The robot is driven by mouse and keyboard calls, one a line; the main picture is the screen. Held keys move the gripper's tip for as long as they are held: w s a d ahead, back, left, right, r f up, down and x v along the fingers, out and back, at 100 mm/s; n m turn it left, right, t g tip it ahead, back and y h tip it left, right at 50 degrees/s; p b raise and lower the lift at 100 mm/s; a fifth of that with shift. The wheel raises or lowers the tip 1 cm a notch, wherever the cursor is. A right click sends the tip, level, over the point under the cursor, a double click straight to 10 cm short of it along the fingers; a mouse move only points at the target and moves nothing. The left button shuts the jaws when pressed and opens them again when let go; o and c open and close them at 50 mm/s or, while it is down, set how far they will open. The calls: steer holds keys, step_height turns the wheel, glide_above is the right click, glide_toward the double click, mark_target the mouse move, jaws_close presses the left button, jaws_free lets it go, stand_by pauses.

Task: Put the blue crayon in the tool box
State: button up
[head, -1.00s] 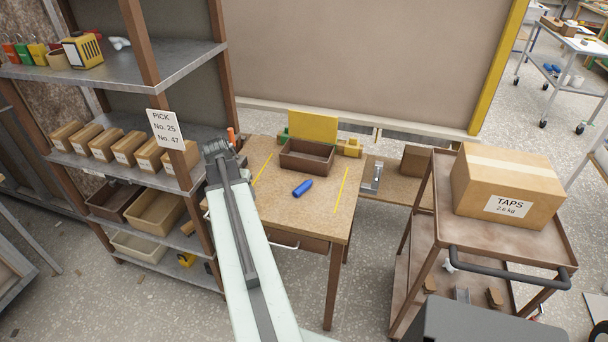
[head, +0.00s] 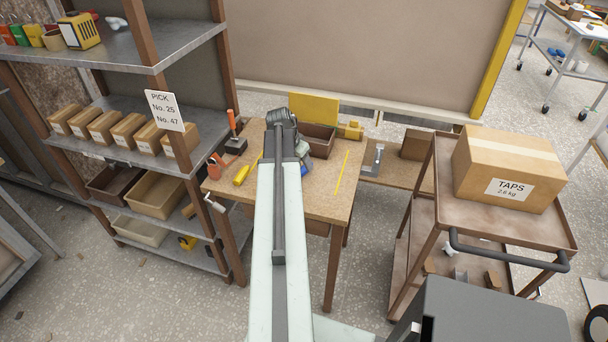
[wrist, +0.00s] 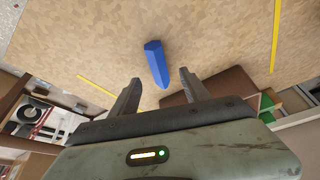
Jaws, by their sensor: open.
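The blue crayon (wrist: 155,62) lies on the wooden workbench (wrist: 215,30). In the head view only a bit of the blue crayon (head: 304,170) shows beside my arm. The tool box, a brown open-topped box (head: 322,149), stands at the back of the bench, partly hidden by my arm; its brown side (wrist: 215,86) shows in the wrist view. My gripper (wrist: 159,77) is open and empty, its fingers spread on either side of the crayon's near end in the picture. The gap to the crayon is hard to judge. In the head view my arm mostly hides the gripper.
A yellow panel (head: 314,108) stands behind the tool box. A yellow-handled tool (head: 242,174) and an orange-handled tool (head: 232,130) are at the bench's left. A shelf rack (head: 190,60) borders the left; a cart with a TAPS box (head: 507,170) stands right. The bench's right front is clear.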

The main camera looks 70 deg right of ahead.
mark_target(303, 168)
steer(key=b+x, duration=0.2)
steer(key=x, duration=0.2)
steer(key=shift+a, duration=0.1)
steer(key=shift+r, duration=0.2)
steer(key=shift+f, duration=0.2)
jaws_close()
